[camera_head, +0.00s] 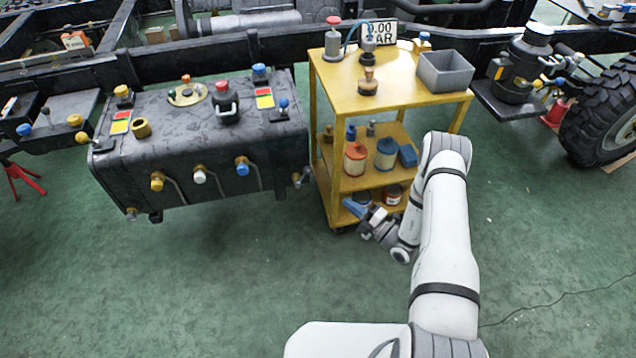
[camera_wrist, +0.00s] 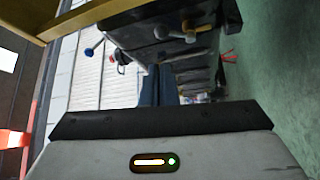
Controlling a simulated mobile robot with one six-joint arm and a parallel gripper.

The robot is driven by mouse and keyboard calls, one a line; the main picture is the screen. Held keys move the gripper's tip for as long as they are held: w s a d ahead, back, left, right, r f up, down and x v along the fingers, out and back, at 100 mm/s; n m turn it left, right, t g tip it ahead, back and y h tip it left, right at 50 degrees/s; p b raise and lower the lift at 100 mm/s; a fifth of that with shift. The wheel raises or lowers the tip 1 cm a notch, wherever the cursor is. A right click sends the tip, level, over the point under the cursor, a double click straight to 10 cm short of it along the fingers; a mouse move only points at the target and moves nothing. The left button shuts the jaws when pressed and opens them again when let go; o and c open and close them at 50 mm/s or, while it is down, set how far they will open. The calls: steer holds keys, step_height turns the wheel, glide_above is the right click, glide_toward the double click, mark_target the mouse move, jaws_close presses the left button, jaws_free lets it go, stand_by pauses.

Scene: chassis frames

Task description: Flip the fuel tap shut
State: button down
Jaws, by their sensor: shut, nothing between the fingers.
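The dark fuel tank (camera_head: 200,150) stands at left in the head view. A small tap with a brass-coloured body and grey lever (camera_head: 300,178) sits low on its right end. What looks like the same tap (camera_wrist: 188,34) shows at the top of the wrist view, its lever sticking out sideways. I cannot tell for sure that this is the fuel tap. My gripper (camera_head: 354,208), with blue fingers, is right of the tank end and apart from the tap. The fingers (camera_wrist: 160,86) are shut and empty in the wrist view, pointing toward the tank end.
The yellow cart (camera_head: 335,190), with pots and cans on its shelves, stands close behind my gripper. Yellow, white and blue knobs (camera_head: 242,167) line the tank's front. A blue-tipped lever (camera_head: 283,104) stands on its top. The green floor before the tank is clear.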

steer(key=shift+w+f, duration=0.1)
steer(key=shift+f, duration=0.05)
steer(key=b, duration=0.2)
glide_toward(305, 174)
steer(key=w+a, duration=0.1)
steer(key=w+a+r, duration=0.1)
steer(key=w+a, duration=0.1)
steer(key=w, duration=0.1)
steer(key=shift+a+r, duration=0.1)
steer(key=shift+r, duration=0.3)
